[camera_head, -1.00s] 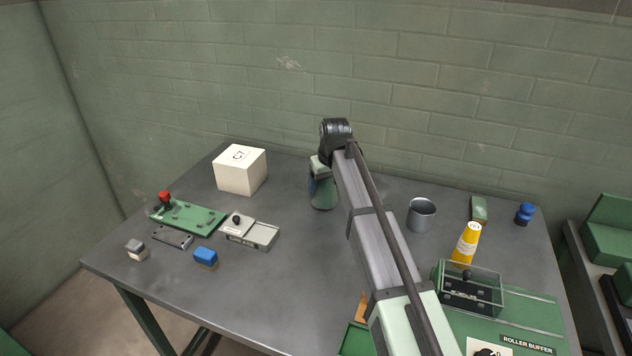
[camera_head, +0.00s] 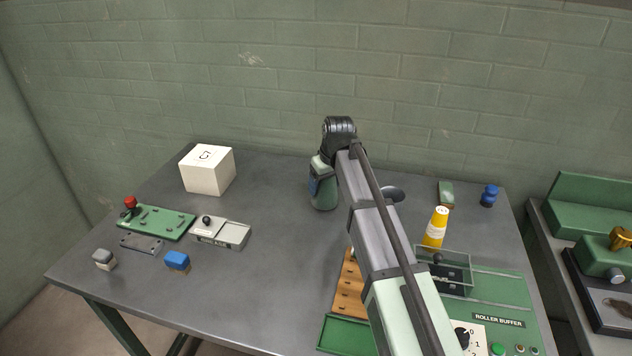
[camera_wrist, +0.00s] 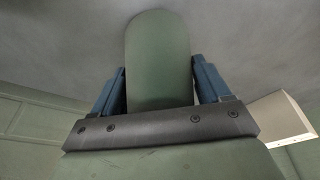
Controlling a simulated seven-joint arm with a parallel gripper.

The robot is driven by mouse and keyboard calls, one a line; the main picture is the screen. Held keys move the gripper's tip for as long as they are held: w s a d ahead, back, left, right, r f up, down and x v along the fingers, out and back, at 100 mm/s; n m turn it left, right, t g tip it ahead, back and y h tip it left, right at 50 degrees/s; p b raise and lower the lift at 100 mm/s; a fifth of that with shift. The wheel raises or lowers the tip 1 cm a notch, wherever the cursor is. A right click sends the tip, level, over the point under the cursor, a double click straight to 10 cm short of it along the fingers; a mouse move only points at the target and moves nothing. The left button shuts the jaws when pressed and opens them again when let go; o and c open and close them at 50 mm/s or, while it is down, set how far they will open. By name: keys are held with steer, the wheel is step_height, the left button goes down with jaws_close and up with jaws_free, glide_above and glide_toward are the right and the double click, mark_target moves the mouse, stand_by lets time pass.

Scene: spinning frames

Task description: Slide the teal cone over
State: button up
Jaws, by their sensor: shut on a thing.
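My gripper (camera_head: 317,186) is shut on the teal cone (camera_head: 325,201), at the back middle of the table. The cone points downward from the camera's side, mostly upright, with its lower part showing below the blue fingers; I cannot tell whether it touches the table. In the wrist view, the dull green cone (camera_wrist: 160,55) sits between the two blue fingers of my gripper (camera_wrist: 160,85), with fingers on both sides of it. The fingers and wrist hide part of the cone. A yellow cone (camera_head: 435,230) with a pale band stands to the right.
A white box (camera_head: 207,172) stands at the back left. A grey mug (camera_head: 393,194) is partly hidden behind my arm. A wooden rack (camera_head: 349,288), a green tray (camera_head: 345,334) and the roller buffer unit (camera_head: 505,300) lie in front.

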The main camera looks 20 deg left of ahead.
steer(key=shift+d, duration=2.15)
steer(key=o, duration=1.1)
steer(key=shift+o, duration=0.2)
steer(key=shift+r, duration=0.1)
steer(key=v, duration=1.3)
steer(key=shift+r, duration=0.3)
